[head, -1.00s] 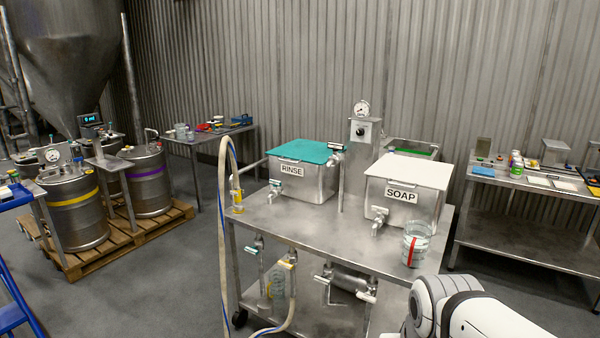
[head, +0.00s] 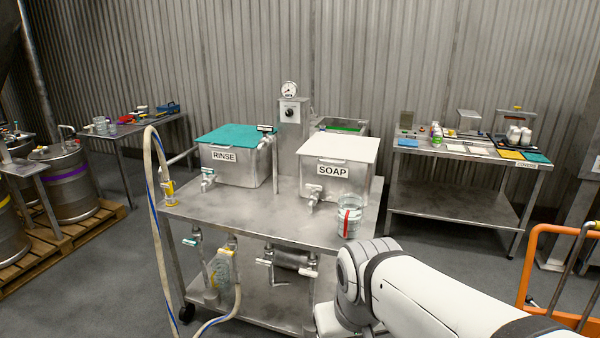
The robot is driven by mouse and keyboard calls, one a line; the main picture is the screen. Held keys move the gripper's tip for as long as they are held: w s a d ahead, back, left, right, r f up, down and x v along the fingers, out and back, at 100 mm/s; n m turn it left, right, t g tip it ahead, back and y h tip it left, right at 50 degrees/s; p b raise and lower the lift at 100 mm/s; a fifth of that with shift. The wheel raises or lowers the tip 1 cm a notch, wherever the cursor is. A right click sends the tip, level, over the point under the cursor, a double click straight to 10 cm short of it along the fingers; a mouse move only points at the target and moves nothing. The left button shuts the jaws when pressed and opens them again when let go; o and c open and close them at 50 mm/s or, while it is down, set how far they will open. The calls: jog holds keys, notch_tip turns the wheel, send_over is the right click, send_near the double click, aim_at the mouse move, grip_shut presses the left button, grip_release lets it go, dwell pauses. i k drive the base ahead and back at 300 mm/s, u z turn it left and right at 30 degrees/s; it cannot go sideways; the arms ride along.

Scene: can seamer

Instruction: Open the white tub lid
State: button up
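The tub with the white lid (head: 340,147) stands on the steel cart, right of centre in the head view. Its steel body carries a SOAP label (head: 332,171) and has a tap (head: 313,194) low on the front. The white lid lies flat and shut on top. My white arm reaches in from the lower right, in front of the cart. My gripper is not visible; only arm links show, with the end cut off or hidden at the bottom of the picture.
A teal-lidded RINSE tub (head: 230,146) stands to the left on the cart (head: 260,226). A glass jar (head: 349,216) with a red stripe stands near the cart's right front corner. A gauge post (head: 291,135) rises behind. A hose (head: 154,230) loops at the left. An orange rail (head: 560,229) is at right.

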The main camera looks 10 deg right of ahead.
aim_at(321, 144)
jog(key=z, duration=0.35)
jog(key=i, duration=1.15)
jog(key=u, duration=0.5)
